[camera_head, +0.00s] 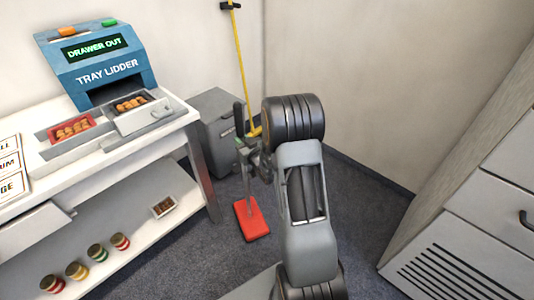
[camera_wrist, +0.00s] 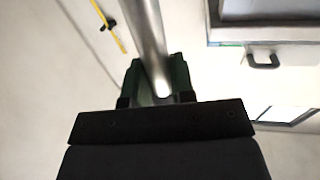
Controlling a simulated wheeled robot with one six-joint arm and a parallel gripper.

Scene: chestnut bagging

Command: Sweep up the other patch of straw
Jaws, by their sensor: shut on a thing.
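My gripper (camera_head: 245,150) is shut on a grey metal tube, the handle (camera_wrist: 144,35) of a floor tool. In the wrist view the tube runs up and away between my green fingers (camera_wrist: 156,80). In the head view the tool's flat red head (camera_head: 250,218) is at floor level, below my gripper and right of the bench leg. I cannot tell whether it touches the floor. My arm hides part of the floor behind it. I see no straw in either view.
A white bench (camera_head: 105,148) with a blue tray lidder (camera_head: 98,66) stands left. A grey bin (camera_head: 218,128) and yellow pole (camera_head: 239,55) are by the back wall. A grey cabinet (camera_head: 470,215) stands right. Jars and a chestnut tray (camera_head: 163,208) are on the lower shelf. Carpet right of my arm is clear.

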